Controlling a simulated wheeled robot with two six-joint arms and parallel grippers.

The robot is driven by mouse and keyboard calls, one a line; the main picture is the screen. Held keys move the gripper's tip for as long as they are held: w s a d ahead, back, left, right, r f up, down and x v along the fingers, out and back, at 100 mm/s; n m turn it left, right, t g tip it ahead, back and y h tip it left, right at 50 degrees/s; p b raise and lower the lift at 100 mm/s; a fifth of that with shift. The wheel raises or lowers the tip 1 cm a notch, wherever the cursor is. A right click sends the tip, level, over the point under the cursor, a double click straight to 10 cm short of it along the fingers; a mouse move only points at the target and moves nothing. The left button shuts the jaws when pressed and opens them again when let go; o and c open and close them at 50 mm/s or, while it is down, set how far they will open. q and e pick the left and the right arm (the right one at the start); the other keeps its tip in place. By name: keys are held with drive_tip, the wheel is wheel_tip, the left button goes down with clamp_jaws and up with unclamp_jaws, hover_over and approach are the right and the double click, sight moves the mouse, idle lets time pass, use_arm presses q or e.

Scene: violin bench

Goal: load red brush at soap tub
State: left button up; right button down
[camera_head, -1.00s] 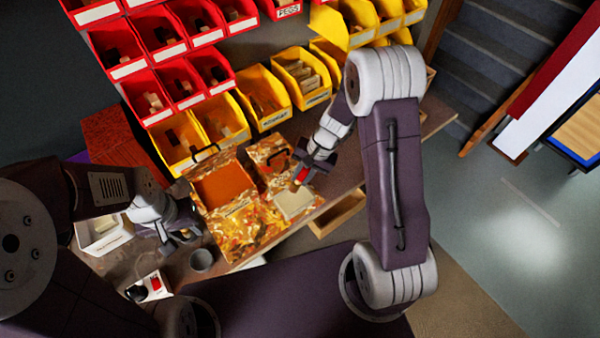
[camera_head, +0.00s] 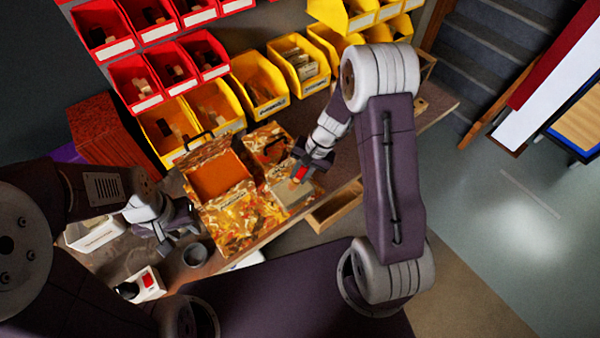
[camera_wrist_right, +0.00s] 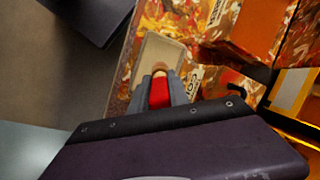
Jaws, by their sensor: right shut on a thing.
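My right gripper (camera_head: 301,173) is shut on the red brush (camera_head: 300,174), over the right part of a patterned orange-and-cream case. In the right wrist view, the brush's red body (camera_wrist_right: 159,93) sits between the grey fingers (camera_wrist_right: 160,92), with a tan end at its tip. A flat beige rectangle (camera_wrist_right: 158,50) lies just beyond that tip; it also shows in the head view (camera_head: 288,198). I cannot tell if they touch, or if the rectangle is the soap tub. A grey cup (camera_head: 195,254) stands near my left gripper (camera_head: 180,238), which is open and empty.
The patterned case (camera_head: 235,222) has an open orange compartment and a black handle. Yellow bins (camera_head: 262,85) and red bins (camera_head: 170,65) line the back. A white box (camera_head: 92,236) and a red-and-white item (camera_head: 148,284) are at the left. An open wooden drawer (camera_head: 335,207) juts out in front.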

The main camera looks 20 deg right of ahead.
drive_tip(key=shift+s+f+b, duration=0.1)
drive_tip(key=shift+f+b, duration=0.5)
drive_tip(key=shift+b, duration=0.1)
idle(2.0)
wheel_tip(320, 180, up, 7)
drive_tip(key=p, duration=0.6)
drive_tip(key=shift+r, duration=0.1)
idle(0.4)
